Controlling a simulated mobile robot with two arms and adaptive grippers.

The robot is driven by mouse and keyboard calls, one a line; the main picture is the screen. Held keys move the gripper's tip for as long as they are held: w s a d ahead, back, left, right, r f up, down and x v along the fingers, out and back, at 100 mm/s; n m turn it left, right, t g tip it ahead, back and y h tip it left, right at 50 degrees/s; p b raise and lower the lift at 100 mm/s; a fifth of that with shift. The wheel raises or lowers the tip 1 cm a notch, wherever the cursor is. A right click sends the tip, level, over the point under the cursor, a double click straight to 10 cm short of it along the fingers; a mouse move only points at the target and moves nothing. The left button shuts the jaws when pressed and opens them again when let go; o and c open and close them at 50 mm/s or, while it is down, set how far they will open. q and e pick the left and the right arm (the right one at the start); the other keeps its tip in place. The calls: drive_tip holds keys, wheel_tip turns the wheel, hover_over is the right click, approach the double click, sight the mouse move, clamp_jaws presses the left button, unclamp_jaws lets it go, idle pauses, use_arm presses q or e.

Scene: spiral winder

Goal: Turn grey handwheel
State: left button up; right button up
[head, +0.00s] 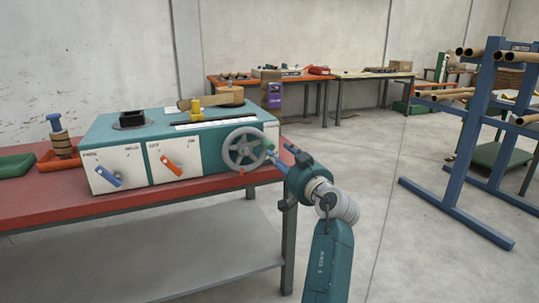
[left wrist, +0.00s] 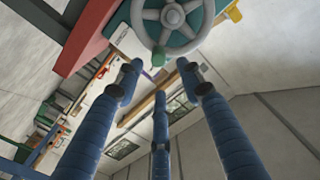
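The grey handwheel (head: 245,148) is on the right end of the front of the teal and white winder (head: 190,150). In the left wrist view the handwheel (left wrist: 173,17) shows at the top, with a green handle knob (left wrist: 158,57) on its rim. My left gripper (head: 279,155) is just right of the wheel. Its blue fingers (left wrist: 160,75) are spread, with nothing gripped. The knob appears between the fingertips, seemingly a little beyond them; I cannot tell the exact gap. My right gripper is out of view.
The winder stands on a red table (head: 225,187). A blue lever (head: 108,179) and an orange lever (head: 171,165) are on its front. A blue rack (head: 478,130) with cardboard tubes stands at the right. The floor between is clear.

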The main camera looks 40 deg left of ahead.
sight(272, 147)
use_arm(q)
drive_tip(key=x, duration=1)
drive_tip(key=shift+w+d, duration=0.1)
clamp_jaws()
